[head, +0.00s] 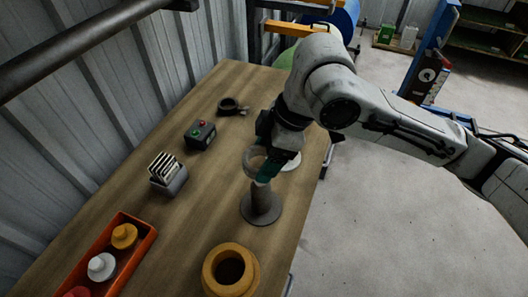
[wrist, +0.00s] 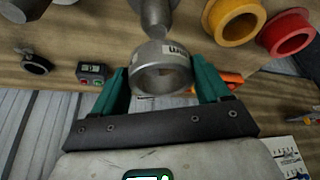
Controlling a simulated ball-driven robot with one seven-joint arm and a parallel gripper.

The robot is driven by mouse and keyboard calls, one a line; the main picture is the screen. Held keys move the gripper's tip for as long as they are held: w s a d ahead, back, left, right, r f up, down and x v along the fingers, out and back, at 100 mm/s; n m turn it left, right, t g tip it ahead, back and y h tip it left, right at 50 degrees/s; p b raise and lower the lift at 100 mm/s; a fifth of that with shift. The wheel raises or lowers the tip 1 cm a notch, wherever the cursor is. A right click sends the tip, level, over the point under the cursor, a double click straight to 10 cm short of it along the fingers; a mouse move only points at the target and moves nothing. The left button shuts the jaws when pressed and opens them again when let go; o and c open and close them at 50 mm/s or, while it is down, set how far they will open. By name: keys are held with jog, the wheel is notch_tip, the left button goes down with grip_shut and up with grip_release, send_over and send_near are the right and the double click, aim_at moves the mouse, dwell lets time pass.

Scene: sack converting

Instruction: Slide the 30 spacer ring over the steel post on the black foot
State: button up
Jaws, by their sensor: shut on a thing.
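My gripper (head: 266,160) is shut on a grey metal spacer ring (head: 252,161), with one green finger on each side of it. In the wrist view the ring (wrist: 160,78) sits between the green fingers (wrist: 162,74), its opening facing the camera and a white label on its side, not fully legible. The steel post (head: 262,198) stands upright on a dark round foot (head: 261,213). In the head view the ring appears above the post's top. In the wrist view the post (wrist: 152,18) shows just beyond the ring. Whether the ring is centred over it, I cannot tell.
A pale disc (head: 292,161) is partly hidden behind my gripper. A yellow flanged bushing (head: 231,266) stands in front. An orange tray (head: 131,229), a slotted holder (head: 170,180), a button box (head: 200,135) and a dark clamp (head: 229,105) line the left of the wooden bench.

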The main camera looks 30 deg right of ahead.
jog(key=shift+f+b, duration=5.5)
jog(key=shift+f, duration=1.6)
jog(key=shift+f, duration=0.1)
jog(key=o, duration=1.4)
jog(key=p+v, duration=0.1)
jog(key=v, duration=0.9)
jog(key=shift+d+r+p, duration=0.15)
jog(key=shift+r+p, duration=0.2)
jog(key=shift+p, duration=0.05)
